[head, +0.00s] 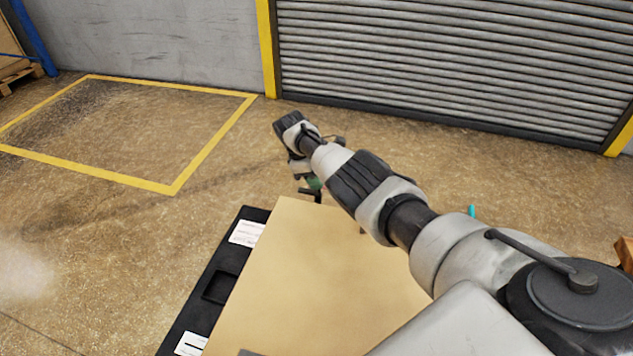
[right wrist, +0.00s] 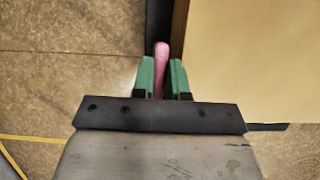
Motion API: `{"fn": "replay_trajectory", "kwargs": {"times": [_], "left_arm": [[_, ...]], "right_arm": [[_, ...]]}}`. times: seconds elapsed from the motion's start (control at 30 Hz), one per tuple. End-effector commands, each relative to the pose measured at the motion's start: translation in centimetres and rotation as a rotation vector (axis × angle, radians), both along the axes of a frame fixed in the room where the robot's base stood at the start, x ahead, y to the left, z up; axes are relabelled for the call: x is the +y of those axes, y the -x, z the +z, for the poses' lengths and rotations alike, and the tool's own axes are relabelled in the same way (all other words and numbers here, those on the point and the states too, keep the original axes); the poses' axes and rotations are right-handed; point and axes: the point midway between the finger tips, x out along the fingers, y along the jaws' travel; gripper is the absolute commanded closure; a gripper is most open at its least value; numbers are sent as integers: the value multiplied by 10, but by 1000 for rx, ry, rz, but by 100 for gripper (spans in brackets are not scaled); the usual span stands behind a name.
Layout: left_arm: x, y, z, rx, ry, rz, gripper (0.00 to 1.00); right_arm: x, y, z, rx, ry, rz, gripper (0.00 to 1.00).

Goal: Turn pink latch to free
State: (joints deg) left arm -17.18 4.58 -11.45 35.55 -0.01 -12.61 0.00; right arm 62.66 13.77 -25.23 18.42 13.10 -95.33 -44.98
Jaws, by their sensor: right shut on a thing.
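The pink latch (right wrist: 161,60) stands between the two green fingers of my right gripper (right wrist: 161,76) in the right wrist view, beside the edge of a tan panel. The gripper is shut on it. In the head view my right gripper (head: 314,184) shows small beyond the far edge of the tan panel (head: 310,270), and my own arm covers much of that area. The latch cannot be made out in the head view. My left gripper is not in view.
A black frame with white labels (head: 245,232) and a recess runs along the panel's left side. A small teal piece (head: 471,210) shows behind my arm. A grey roller shutter (head: 450,60) stands at the back. The floor to the left is clear, with a yellow-lined area (head: 178,187).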

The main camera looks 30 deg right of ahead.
Motion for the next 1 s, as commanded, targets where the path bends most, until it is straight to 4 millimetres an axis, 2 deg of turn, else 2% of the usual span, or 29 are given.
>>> {"fn": "replay_trajectory", "kwargs": {"times": [0.43, 0.47, 0.6, 0.87, 1.0], "left_arm": [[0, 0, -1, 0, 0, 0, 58], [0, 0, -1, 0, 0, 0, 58], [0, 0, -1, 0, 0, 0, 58], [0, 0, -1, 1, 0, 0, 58], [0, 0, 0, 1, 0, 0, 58]], "right_arm": [[-1, 0, 1, 0, 2, -14, 100], [-1, 0, 1, 0, 2, -14, 83], [-1, 0, 1, -1, 1, -13, 62], [0, 0, 1, -1, 1, -10, 61], [2, -4, 10, -3, 1, -9, 61]]}}
